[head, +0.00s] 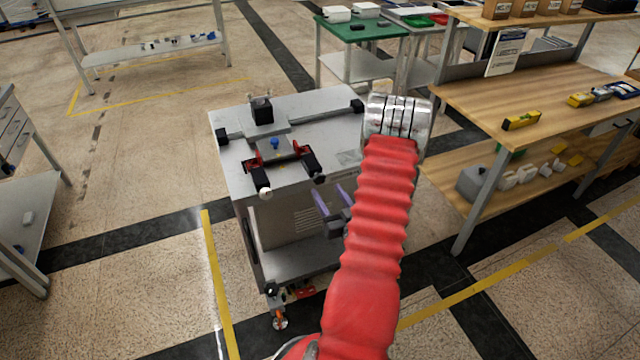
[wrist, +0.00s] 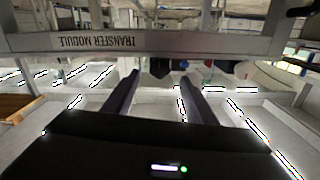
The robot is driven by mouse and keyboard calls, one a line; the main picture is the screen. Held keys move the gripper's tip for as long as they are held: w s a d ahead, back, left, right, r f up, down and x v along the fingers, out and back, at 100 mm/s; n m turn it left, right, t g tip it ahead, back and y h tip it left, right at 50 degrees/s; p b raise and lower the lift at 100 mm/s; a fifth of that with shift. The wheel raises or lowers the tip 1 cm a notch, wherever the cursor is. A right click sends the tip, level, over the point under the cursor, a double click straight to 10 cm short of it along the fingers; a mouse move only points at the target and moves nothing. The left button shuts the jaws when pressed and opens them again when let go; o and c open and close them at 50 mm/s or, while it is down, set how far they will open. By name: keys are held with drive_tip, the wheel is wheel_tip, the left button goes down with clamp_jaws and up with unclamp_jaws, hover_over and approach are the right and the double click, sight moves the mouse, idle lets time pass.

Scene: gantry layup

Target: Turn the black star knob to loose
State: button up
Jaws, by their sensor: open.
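My gripper (head: 329,194) has dark purple fingers, spread apart and empty, just off the cart's front side and below its top in the head view. In the wrist view my gripper (wrist: 159,80) points at the cart's front rail, which appears upside down. A dark shape (wrist: 160,67) shows beyond the rail, between the fingertips, without touching them. On the cart (head: 232,167) sits a fixture with black and red parts. A small dark part (head: 320,178) is at its front right end. I cannot tell for sure which part is the black star knob or how it is turned.
A blue knob (head: 275,143) and a black block (head: 262,112) stand on the cart top. A wooden bench (head: 470,100) is close on the right. A green table (head: 350,30) stands behind. The floor left of the cart is clear.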

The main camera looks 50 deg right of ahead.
sight(320, 180)
drive_tip(key=x, duration=0.6)
drive_tip(key=shift+c, duration=0.6)
drive_tip(key=c, duration=0.9)
drive_tip(key=shift+a, duration=0.3)
drive_tip(key=shift+c, duration=0.2)
drive_tip(key=shift+d, duration=0.15)
drive_tip(key=shift+w, duration=0.1)
